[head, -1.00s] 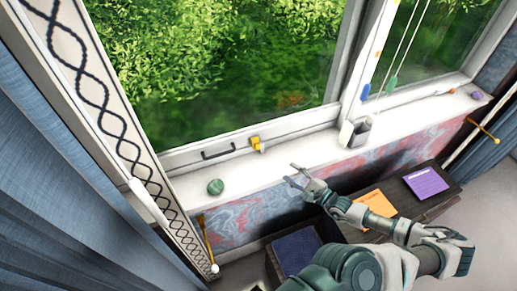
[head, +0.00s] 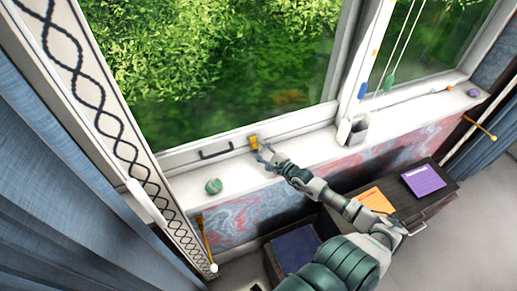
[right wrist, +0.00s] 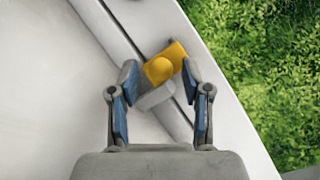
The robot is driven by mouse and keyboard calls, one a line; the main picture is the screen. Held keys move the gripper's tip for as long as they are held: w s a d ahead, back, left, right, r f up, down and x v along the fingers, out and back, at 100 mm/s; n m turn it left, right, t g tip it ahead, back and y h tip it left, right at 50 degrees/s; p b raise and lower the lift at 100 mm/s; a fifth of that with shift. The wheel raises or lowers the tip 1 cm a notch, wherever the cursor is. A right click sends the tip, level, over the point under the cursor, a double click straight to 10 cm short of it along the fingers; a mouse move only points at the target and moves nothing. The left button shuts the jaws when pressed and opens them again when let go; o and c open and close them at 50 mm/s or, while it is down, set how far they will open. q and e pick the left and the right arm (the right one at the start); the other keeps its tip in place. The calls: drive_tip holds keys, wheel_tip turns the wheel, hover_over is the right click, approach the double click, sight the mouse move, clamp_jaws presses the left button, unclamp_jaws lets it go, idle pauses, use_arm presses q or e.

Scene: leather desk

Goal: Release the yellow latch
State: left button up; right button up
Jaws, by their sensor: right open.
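The yellow latch (head: 254,142) sits on the lower rail of the window frame, just right of a dark handle. In the right wrist view the open right gripper (right wrist: 158,84) has one finger on each side of the grey base piece, with the knob just ahead between the fingertips. I cannot tell whether they touch. My left gripper is not in view.
The dark handle (head: 216,151) is on the same rail. A green ball-like object (head: 213,186) lies on the white sill (head: 310,155). Below are an orange paper (head: 376,200) and a purple one (head: 423,181).

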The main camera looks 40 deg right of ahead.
drive_tip(key=shift+w, duration=0.3)
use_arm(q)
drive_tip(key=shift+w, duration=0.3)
use_arm(e)
drive_tip(key=shift+d, duration=0.1)
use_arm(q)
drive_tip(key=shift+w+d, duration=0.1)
use_arm(e)
clamp_jaws()
use_arm(q)
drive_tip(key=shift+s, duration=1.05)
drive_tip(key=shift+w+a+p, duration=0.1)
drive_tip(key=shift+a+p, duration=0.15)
drive_tip(key=shift+p, duration=0.05)
